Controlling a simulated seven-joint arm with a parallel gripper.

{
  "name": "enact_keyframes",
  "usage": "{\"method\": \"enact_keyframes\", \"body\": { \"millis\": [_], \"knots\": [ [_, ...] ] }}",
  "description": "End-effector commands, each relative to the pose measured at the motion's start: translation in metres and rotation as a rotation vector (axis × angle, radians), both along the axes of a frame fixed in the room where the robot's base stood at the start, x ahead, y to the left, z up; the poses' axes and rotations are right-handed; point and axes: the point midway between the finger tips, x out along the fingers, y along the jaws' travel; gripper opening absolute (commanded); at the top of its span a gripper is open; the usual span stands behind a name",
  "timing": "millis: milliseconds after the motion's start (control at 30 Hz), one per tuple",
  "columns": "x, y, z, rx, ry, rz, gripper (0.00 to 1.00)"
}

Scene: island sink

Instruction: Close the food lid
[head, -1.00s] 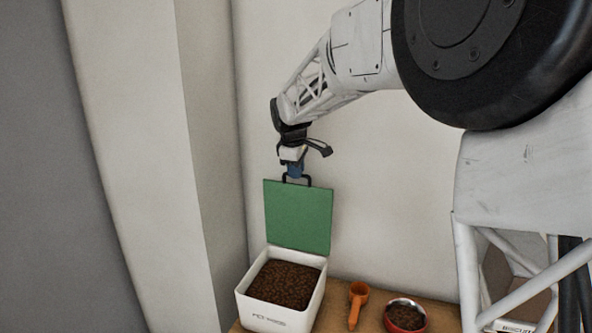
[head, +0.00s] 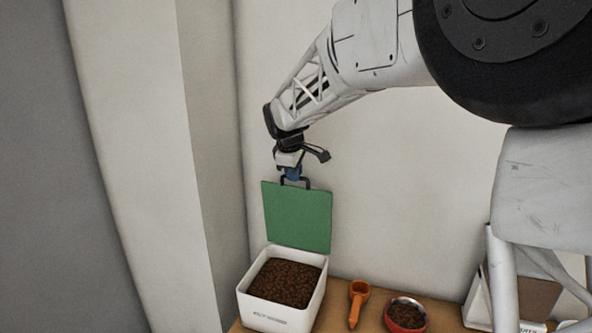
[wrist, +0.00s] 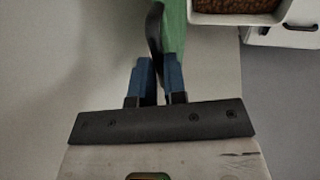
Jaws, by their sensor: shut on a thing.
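The white food box (head: 279,314) stands on the wooden counter, full of brown kibble (head: 284,283). Its green lid (head: 298,217) stands open, nearly upright, at the back edge of the box. A dark handle (head: 308,182) is on the lid's top edge. My gripper (head: 291,177) is above the lid, shut on the handle. In the wrist view, the blue fingers of my gripper (wrist: 158,75) close around the dark handle (wrist: 154,35), with the green lid (wrist: 174,28) beyond and part of the food box (wrist: 236,18) at the top.
An orange scoop (head: 357,301) and a red bowl of kibble (head: 405,314) lie right of the box on the counter (head: 340,291). A white box (head: 477,302) stands further right. A wall is close behind the lid, and a pale column stands at left.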

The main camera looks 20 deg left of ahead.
Motion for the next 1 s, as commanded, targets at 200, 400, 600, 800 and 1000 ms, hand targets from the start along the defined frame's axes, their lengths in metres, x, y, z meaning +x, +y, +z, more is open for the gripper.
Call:
{"method": "enact_keyframes", "body": {
  "millis": [200,400,600,800,1000],
  "knots": [
    [-0.025,0.0,-0.003,0.001,-0.079,0.003,0.0],
    [-0.045,0.0,-0.008,0.001,-0.149,0.004,0.0],
    [-0.063,0.0,-0.014,0.001,-0.168,0.001,0.0],
    [-0.086,0.001,-0.024,0.002,-0.167,0.002,0.0],
    [-0.116,0.0,-0.04,0.0,-0.166,0.003,0.0]
  ]
}}
